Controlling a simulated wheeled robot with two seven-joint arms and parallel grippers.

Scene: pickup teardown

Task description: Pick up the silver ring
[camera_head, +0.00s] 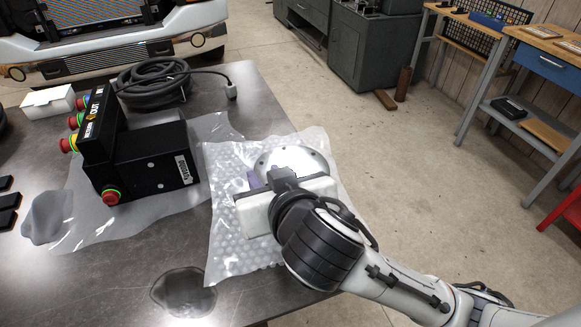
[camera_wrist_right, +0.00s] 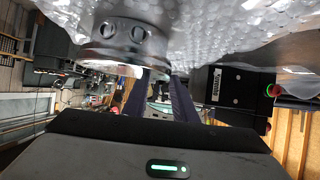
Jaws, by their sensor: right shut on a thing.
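The silver ring (camera_head: 292,158) lies on the bubble wrap near the table's right edge, partly hidden behind my right gripper (camera_head: 268,177) in the head view. In the right wrist view the ring (camera_wrist_right: 122,38) shows large, with round holes in its side wall. My right gripper (camera_wrist_right: 160,92) is shut on the ring's near side, with its two dark purple fingers at the rim. The exact contact of the fingertips is hard to see. The ring appears to be still at the level of the wrap. My left gripper is not in view.
Bubble wrap (camera_head: 228,235) covers the right part of the dark table (camera_head: 110,275). Left of it stands a black box with coloured buttons (camera_head: 150,160). A coiled black cable (camera_head: 155,85) and a white box (camera_head: 48,103) lie behind. Open floor lies to the right.

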